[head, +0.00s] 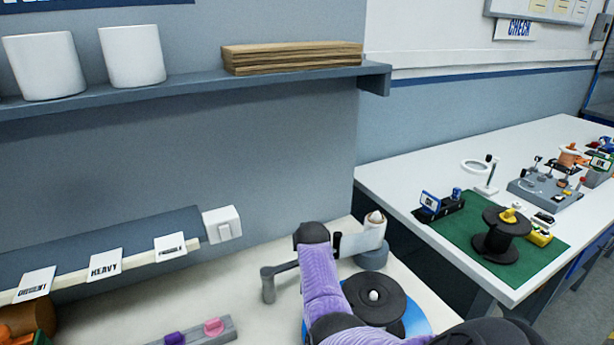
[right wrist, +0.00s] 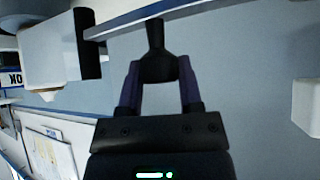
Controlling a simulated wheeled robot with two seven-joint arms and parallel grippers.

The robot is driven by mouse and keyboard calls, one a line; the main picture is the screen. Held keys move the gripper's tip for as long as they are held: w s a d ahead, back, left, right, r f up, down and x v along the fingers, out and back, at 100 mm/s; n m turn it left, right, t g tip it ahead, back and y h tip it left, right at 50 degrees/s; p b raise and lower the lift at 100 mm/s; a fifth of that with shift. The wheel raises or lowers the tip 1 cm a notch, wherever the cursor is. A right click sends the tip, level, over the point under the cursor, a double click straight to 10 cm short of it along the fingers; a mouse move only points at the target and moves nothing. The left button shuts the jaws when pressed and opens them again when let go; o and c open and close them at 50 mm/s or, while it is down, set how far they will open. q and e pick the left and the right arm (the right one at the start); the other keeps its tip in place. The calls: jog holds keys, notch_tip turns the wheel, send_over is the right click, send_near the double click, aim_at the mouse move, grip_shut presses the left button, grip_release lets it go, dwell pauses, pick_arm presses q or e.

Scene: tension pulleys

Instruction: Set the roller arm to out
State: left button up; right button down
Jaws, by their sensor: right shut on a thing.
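The roller arm (head: 284,268) is a grey bar with an upright grey roller or post at its left end, above the pale bench. Its right part runs behind my purple right gripper (head: 314,246). In the right wrist view the two purple fingers of this gripper (right wrist: 158,82) are closed around a dark flared knob (right wrist: 158,66) with a narrow stem. The knob also shows in the head view (head: 312,232). It appears to belong to the roller arm, but the join is hidden. My left gripper is not in view.
A black spool (head: 388,302) with a pale hub stands on a blue disc, right of my arm. Behind it is a roll of pale film (head: 374,232). A shelf (head: 200,88) runs above. A grey block with purple and pink pegs (head: 200,333) lies in front.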

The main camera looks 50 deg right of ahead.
jog(key=c, duration=0.6)
grip_release()
jog(key=o, duration=0.3)
jog(key=shift+w, duration=0.1)
jog(key=shift+o, duration=0.2)
jog(key=shift+a+r+p, duration=0.1)
jog(key=shift+r+p, duration=0.2)
jog(key=shift+p, duration=0.05)
pick_arm(q)
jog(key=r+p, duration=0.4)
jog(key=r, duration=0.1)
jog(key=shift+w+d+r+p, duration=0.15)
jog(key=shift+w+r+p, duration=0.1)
jog(key=shift+p, duration=0.1)
pick_arm(e)
jog(key=v, duration=0.9)
jog(key=shift+s, duration=0.2)
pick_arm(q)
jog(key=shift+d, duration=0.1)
pick_arm(e)
jog(key=shift+a, duration=0.1)
